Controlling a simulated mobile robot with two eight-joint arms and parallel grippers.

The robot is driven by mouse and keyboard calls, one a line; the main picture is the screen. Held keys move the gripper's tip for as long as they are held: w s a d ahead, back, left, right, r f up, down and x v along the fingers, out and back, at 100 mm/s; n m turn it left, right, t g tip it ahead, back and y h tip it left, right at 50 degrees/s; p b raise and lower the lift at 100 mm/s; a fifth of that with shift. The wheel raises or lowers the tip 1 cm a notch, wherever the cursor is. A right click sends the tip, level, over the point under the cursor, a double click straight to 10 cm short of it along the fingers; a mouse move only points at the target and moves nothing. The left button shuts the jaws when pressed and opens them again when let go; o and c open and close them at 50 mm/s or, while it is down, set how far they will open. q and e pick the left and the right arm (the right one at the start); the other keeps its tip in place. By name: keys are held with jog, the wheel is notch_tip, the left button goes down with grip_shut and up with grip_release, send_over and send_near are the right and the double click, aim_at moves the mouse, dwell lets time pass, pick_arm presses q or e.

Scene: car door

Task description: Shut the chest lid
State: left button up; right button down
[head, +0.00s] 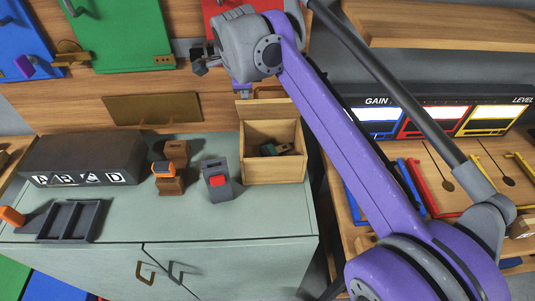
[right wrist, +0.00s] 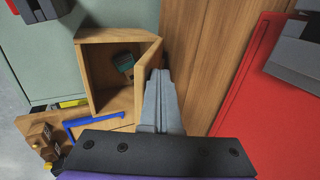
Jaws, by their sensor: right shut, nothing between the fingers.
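The wooden chest (head: 272,165) stands open at the right end of the grey-green cabinet top. Its lid (head: 270,108) is raised at the back edge. A small dark teal object (head: 277,149) lies inside. In the right wrist view the chest (right wrist: 92,62) faces me with its lid (right wrist: 148,72) swung up. My right gripper (right wrist: 160,88) is shut and empty, its fingertips close behind the lid's outer side. I cannot tell whether they touch it. In the head view my right arm reaches over from the right and its fingertips are hard to make out. My left gripper is not in view.
A grey block with a red button (head: 217,181), a brown figure with an orange top (head: 170,176), a dark lettered box (head: 85,160) and a grey tray (head: 72,221) share the cabinet top (head: 230,225). A wooden wall with coloured panels rises behind. The cabinet top's front is clear.

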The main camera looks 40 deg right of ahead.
aim_at(245, 108)
dwell(0.3)
jog(key=shift+s+a+f+b, duration=0.45)
jog(key=shift+s+a+f, duration=0.5)
jog(key=shift+s, duration=0.15)
jog(key=shift+s+a+f+b, duration=0.25)
jog(key=shift+s+a+f, duration=0.15)
jog(key=shift+f, duration=0.3)
jog(key=shift+s+a+f+b, duration=0.3)
jog(key=shift+s+f, duration=0.1)
jog(key=shift+f, duration=0.3)
jog(key=shift+s+a+f+b, duration=0.15)
jog(key=shift+s+f+b, duration=0.05)
jog(key=shift+f, duration=0.35)
jog(key=shift+s+a+f+b, duration=0.1)
jog(key=shift+s+f+b, duration=0.1)
jog(key=shift+f, duration=0.3)
jog(key=shift+s+a+f+b, duration=0.15)
jog(key=shift+f+b, duration=0.05)
jog(key=shift+f, duration=0.45)
